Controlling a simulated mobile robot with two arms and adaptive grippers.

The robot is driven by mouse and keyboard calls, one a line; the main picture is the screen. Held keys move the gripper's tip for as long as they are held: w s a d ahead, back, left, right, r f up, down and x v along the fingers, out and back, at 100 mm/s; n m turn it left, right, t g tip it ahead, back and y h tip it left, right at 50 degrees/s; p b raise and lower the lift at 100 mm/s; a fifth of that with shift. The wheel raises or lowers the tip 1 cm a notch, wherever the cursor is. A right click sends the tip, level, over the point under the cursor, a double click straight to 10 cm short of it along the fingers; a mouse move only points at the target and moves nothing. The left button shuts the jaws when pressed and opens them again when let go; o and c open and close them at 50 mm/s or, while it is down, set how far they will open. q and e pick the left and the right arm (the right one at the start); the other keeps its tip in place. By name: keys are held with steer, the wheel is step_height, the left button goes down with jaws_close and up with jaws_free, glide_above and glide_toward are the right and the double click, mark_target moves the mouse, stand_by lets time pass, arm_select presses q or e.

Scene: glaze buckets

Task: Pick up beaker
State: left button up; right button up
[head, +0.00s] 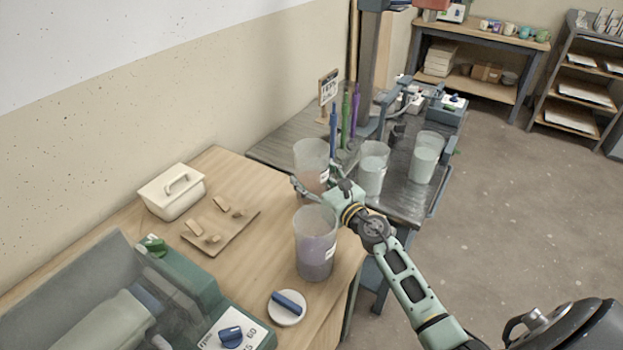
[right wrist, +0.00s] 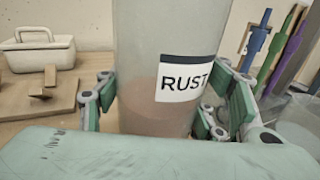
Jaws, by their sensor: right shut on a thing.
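A clear beaker labelled RUST (head: 311,153), with reddish-brown liquid low inside, stands upright near the far right end of the wooden table. My right gripper (head: 312,184) is shut on it. In the right wrist view the beaker (right wrist: 170,50) fills the middle, with green finger pads of the gripper (right wrist: 172,103) on both sides. The beaker's base is hidden, so I cannot tell whether it touches the table. My left gripper is not in view.
A beaker of greyish-purple liquid (head: 315,245) stands close in front of my right gripper. Two beakers of pale liquid (head: 372,172) (head: 424,160) stand on the dark bench. A white dish (head: 286,309), a board (head: 222,225) and a cream caddy (head: 172,192) are on the wooden table.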

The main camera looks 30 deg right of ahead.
step_height(320, 180, up, 2)
steer(key=shift+p, duration=0.4)
steer(key=s+d+r, duration=0.6)
steer(key=d, duration=0.4)
steer(key=shift+r, duration=0.15)
stand_by(0.7)
stand_by(1.3)
